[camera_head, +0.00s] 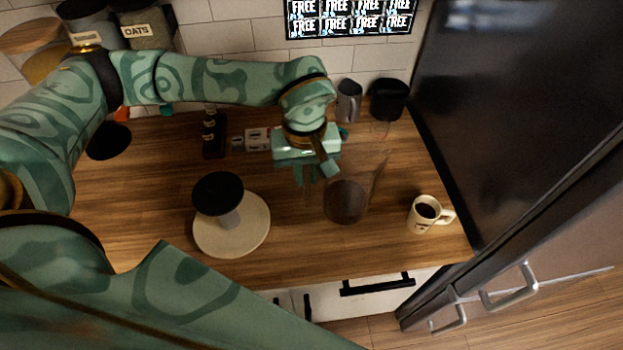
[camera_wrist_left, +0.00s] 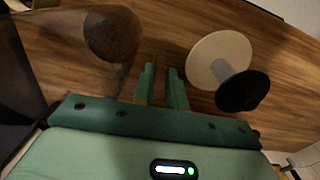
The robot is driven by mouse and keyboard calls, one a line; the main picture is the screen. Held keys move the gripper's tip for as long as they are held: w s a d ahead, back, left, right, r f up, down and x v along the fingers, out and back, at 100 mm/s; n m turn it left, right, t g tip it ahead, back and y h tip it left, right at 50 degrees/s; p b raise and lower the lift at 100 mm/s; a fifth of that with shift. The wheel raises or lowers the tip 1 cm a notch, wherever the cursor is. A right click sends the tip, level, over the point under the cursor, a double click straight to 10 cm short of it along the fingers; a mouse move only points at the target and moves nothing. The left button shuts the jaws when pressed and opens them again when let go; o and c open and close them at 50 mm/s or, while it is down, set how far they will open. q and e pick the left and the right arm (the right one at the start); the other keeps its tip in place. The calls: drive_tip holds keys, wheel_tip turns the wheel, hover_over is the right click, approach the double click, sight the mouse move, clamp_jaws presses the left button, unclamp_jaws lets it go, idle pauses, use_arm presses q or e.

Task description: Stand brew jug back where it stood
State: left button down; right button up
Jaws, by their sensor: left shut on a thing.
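The brew jug (camera_head: 345,201) is clear glass with a dark brown lower part, over the wooden counter. Its clear upper part runs up and to the right and is hard to make out. In the left wrist view its brown part (camera_wrist_left: 112,35) is left of the fingers. My left gripper (camera_head: 306,182) is just left of the jug, shut on it. The fingers (camera_wrist_left: 163,85) show a narrow gap in the wrist view; the gripped part of the jug is not clear. I cannot tell whether the jug touches the counter. My right gripper is not in view.
A round cream base (camera_head: 249,237) with a black disc on a grey stem (camera_head: 218,193) stands left of the jug. A white mug of dark coffee (camera_head: 427,214) stands to the right. A grey pitcher (camera_head: 348,102) and a black container (camera_head: 388,99) are at the back. A dark tall panel (camera_head: 520,90) borders the right.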

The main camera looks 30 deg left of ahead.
use_arm(q)
drive_tip(key=w+a+f, duration=0.1)
drive_tip(key=w+f, duration=0.2)
drive_tip(key=f, duration=0.4)
drive_tip(key=shift+w+f, duration=0.3)
drive_tip(key=shift+f, duration=0.1)
drive_tip(key=shift+f, duration=0.15)
drive_tip(key=c, duration=1.4)
unclamp_jaws()
wheel_tip(320, 180, up, 12)
